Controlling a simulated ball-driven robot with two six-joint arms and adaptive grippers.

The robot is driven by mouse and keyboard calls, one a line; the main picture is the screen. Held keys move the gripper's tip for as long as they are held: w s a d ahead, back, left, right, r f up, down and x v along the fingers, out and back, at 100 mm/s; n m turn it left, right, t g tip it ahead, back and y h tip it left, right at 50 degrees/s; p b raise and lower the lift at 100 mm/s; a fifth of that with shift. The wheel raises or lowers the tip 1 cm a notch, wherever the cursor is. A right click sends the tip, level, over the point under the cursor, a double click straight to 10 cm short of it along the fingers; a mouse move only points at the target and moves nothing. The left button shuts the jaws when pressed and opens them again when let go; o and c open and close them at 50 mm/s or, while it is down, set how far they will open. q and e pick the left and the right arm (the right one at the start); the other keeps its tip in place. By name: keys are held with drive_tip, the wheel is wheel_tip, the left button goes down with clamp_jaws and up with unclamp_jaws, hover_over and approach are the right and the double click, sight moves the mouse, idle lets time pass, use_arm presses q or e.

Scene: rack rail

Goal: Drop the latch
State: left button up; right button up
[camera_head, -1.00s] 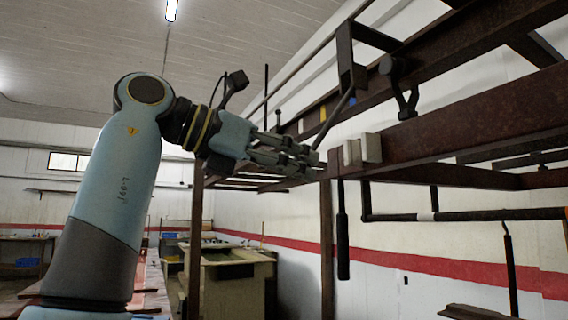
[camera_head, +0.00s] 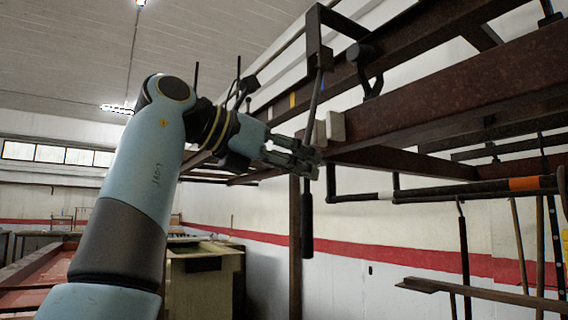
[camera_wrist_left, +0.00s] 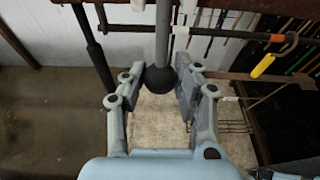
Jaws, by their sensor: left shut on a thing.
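The latch looks like a slim grey bar (camera_head: 315,95) hanging from a dark bracket (camera_head: 319,42) on the rusty rack. It slants slightly down to the left, to my left gripper (camera_head: 312,160). In the left wrist view the bar (camera_wrist_left: 163,35) ends in a black ball knob (camera_wrist_left: 159,80), which sits between the two fingers of the left gripper (camera_wrist_left: 165,92). The gripper is shut on the knob end, though the finger contact is hard to see. In the head view the fingers hide the knob.
Two pale blocks (camera_head: 336,127) sit on the rusty beam (camera_head: 450,95) just right of the bar. A black handle (camera_head: 307,225) hangs directly below the gripper. A dark horizontal bar (camera_head: 430,194) runs to the right. Open space lies below the rack.

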use_arm(q)
drive_tip(key=shift+r+x, duration=0.2)
drive_tip(key=shift+x, duration=0.9)
drive_tip(key=shift+r+x, duration=0.2)
drive_tip(key=shift+x, duration=0.9)
drive_tip(key=shift+d+r, duration=0.1)
drive_tip(key=shift+d, duration=0.35)
drive_tip(key=o, duration=1.1)
drive_tip(key=shift+w, duration=0.15)
drive_tip(key=shift+c, duration=0.2)
drive_tip(key=s+a+b, duration=0.1)
drive_tip(key=s+a, duration=0.3)
drive_tip(key=a, duration=0.2)
